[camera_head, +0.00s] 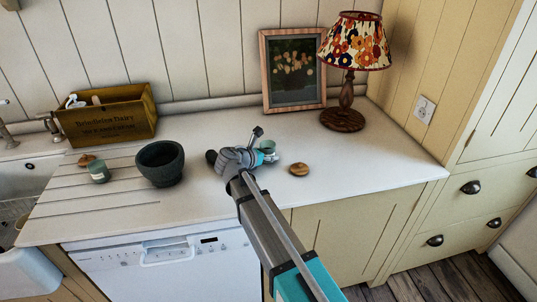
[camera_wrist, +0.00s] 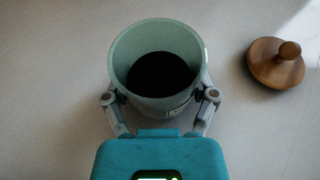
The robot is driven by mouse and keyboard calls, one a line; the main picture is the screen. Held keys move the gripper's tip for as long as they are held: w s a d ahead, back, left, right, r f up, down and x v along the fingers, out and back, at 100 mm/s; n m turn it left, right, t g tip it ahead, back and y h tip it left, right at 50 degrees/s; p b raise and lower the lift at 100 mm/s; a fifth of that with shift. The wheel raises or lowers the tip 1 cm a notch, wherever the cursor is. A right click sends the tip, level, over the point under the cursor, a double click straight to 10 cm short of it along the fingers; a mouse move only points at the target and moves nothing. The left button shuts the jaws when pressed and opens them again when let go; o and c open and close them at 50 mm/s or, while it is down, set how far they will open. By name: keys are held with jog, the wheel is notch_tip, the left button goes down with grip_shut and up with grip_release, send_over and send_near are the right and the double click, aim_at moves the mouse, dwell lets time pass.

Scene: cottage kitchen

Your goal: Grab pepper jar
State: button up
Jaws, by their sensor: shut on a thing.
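An open pale green jar (camera_wrist: 158,60) with dark contents fills the middle of the wrist view, its label only partly visible. My gripper (camera_wrist: 159,98) has its two fingers on either side of the jar and is shut on it. In the head view, the jar (camera_head: 268,146) shows as a small pale green shape beyond my gripper (camera_head: 262,155), mostly hidden by it. The jar appears upright at the countertop; I cannot tell whether it is lifted. A round wooden lid with a knob (camera_wrist: 275,62) lies to its right, and also shows in the head view (camera_head: 299,169).
A wooden crate (camera_head: 108,120), framed picture (camera_head: 293,70) and lamp (camera_head: 343,119) stand along the back. The right counter is clear.

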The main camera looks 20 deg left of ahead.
jog(key=shift+r+p, duration=1.2)
jog(key=shift+r, duration=0.15)
jog(key=w+r+p+v, duration=0.1)
jog(key=r+p+v, duration=0.2)
jog(key=p+v, duration=0.7)
jog(key=v, duration=0.6)
jog(key=shift+a+r, duration=0.4)
